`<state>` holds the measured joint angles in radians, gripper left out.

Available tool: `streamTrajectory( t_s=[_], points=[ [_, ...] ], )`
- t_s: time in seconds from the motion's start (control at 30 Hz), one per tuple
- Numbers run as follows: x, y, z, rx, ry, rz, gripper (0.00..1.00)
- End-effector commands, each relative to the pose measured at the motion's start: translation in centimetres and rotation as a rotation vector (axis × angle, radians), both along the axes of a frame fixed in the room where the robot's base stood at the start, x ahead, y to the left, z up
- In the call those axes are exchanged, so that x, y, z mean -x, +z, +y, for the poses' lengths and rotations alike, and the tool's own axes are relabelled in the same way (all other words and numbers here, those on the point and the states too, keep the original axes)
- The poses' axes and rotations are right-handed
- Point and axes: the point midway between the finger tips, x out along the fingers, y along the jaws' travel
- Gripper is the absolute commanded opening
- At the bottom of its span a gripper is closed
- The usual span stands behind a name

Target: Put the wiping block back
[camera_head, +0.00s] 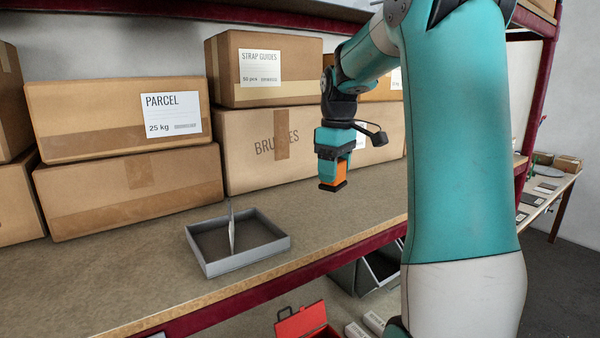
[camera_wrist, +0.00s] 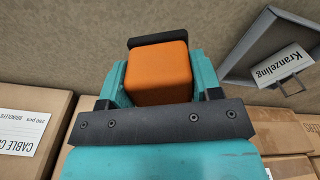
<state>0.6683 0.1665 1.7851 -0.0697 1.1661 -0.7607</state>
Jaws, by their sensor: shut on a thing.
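The wiping block (camera_head: 328,174) is orange with a dark pad on its lower face. My gripper (camera_head: 331,165) is shut on it and holds it above the shelf board, to the right of a grey tray. In the wrist view the block (camera_wrist: 158,72) sits between the two teal fingers (camera_wrist: 158,85), its dark pad at the far end. The grey tray (camera_head: 275,243) lies on the shelf and has a thin upright card in it. The wrist view shows the tray (camera_wrist: 242,52) at the upper right, with a card (camera_wrist: 281,66) reading "Kranzeling".
Cardboard boxes line the back of the shelf, including a parcel box (camera_head: 115,118) and a strap guides box (camera_head: 262,65). Bare shelf board (camera_head: 335,215) lies below the block. A red post (camera_head: 541,95) stands at right, and a red box (camera_head: 303,322) is below the shelf edge.

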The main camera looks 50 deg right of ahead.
Motion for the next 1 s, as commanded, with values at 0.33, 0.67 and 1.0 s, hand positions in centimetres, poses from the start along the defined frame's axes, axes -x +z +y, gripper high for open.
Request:
streamTrajectory(
  t_s=[0.33, 0.67, 1.0],
  points=[
    [0.0, -3.0, 0.0, 0.0, -0.001, 0.0, 0.36],
    [0.0, -6.4, 0.0, 0.0, 0.001, 0.001, 0.36],
    [-0.1, -6.7, 0.1, 0.0, 0.002, 0.0, 0.36]
  ],
)
